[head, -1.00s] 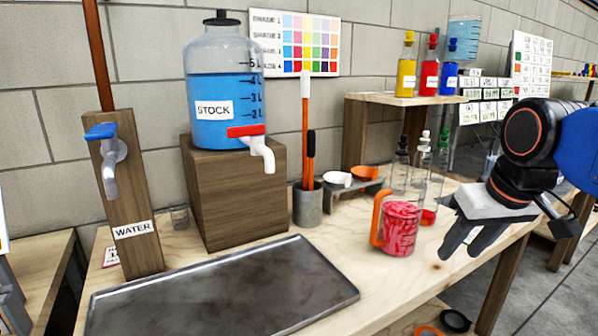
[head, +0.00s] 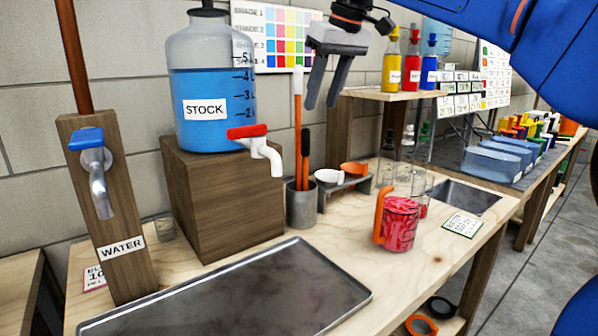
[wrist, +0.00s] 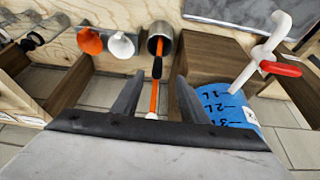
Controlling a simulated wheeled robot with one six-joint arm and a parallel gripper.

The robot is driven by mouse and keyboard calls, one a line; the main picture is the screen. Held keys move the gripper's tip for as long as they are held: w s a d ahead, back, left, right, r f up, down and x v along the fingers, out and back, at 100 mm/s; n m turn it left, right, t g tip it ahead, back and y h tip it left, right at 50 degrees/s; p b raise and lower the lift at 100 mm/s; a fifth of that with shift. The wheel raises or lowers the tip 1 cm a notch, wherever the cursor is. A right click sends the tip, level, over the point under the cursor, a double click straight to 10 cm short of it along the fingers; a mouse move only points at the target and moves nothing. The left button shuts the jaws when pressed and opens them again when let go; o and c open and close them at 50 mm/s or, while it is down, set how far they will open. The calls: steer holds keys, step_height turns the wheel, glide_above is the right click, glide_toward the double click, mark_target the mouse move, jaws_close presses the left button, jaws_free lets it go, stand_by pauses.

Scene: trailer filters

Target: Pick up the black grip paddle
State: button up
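The black grip paddle (head: 305,145) stands upright in a grey metal pot (head: 302,208) on the wooden bench, beside a taller paddle with an orange shaft and a white grip (head: 298,82). My gripper (head: 322,105) is open and empty, fingers pointing down, above and slightly right of the black grip in the head view. In the wrist view, the black grip (wrist: 157,68) shows beyond and between my open fingers (wrist: 158,84), with the pot (wrist: 160,38) beyond it. The white grip (wrist: 152,116) appears nearer the camera. The paddles' lower ends are hidden in the pot.
The blue STOCK jug (head: 210,85) with its red-handled tap (head: 258,140) stands on a wooden block left of the pot. White (head: 329,177) and orange (head: 354,169) scoops, clear cylinders and a red-filled jug (head: 400,225) are to the right. A metal tray (head: 230,305) lies in front.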

glide_toward(306, 155)
steer(key=x, duration=0.5)
steer(key=shift+w+a, duration=0.15)
steer(key=shift+w, duration=0.2)
steer(key=shift+x, duration=2.95)
steer(key=shift+w, duration=0.1)
steer(key=shift+c, duration=0.6)
jaws_close()
